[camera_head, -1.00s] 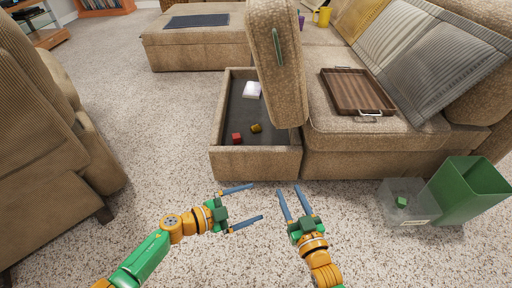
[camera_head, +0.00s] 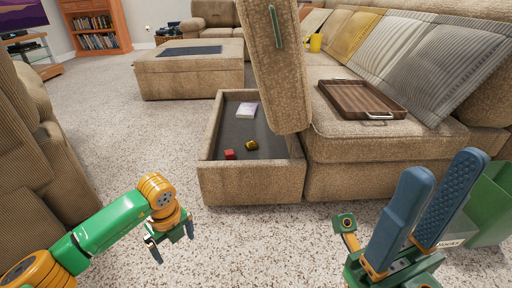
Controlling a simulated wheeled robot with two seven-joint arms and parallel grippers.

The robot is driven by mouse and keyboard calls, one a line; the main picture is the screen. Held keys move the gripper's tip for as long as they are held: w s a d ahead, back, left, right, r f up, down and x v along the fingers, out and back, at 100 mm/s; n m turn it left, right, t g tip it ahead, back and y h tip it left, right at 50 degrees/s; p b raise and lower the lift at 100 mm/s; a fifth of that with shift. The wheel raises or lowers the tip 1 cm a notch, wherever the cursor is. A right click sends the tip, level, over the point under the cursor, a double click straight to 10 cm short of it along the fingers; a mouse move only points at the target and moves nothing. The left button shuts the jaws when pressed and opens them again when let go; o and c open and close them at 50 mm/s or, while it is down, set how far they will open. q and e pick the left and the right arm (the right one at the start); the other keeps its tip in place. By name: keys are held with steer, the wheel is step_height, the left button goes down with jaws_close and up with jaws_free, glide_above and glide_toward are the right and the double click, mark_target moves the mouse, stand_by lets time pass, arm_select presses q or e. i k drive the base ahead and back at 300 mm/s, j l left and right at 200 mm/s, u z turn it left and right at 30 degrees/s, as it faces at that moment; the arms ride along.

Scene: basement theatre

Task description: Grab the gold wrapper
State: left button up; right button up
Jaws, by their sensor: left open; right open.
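The gold wrapper (camera_head: 252,145) is a small crumpled thing on the dark floor of the open storage compartment (camera_head: 250,185) in the sofa. A small red wrapper or block (camera_head: 230,155) lies just left of it. My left gripper (camera_head: 175,248) is open and empty, pointing down over the carpet in front of the compartment. My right gripper (camera_head: 440,200) is open and empty, raised close to the camera at the right, with its fingers pointing up.
The raised padded lid (camera_head: 278,65) stands over the compartment's right side. A wooden tray (camera_head: 360,98) sits on the sofa seat. A green bin (camera_head: 490,205) stands at the right, partly behind my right gripper. An armchair (camera_head: 40,150) is at the left; carpet between is clear.

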mark_target(251, 146)
steer(key=i+j+z, duration=0.6)
steer(key=j+z, duration=0.15)
steer(key=j, duration=0.15)
steer(key=i+j+z, duration=0.1)
steer(key=j+z, duration=0.15)
steer(key=i+j+z, duration=0.1)
steer(key=j+z, duration=0.15)
steer(key=j, duration=0.25)
steer(key=j+z, duration=0.25)
steer(key=j, duration=0.2)
steer(key=i, duration=0.55)
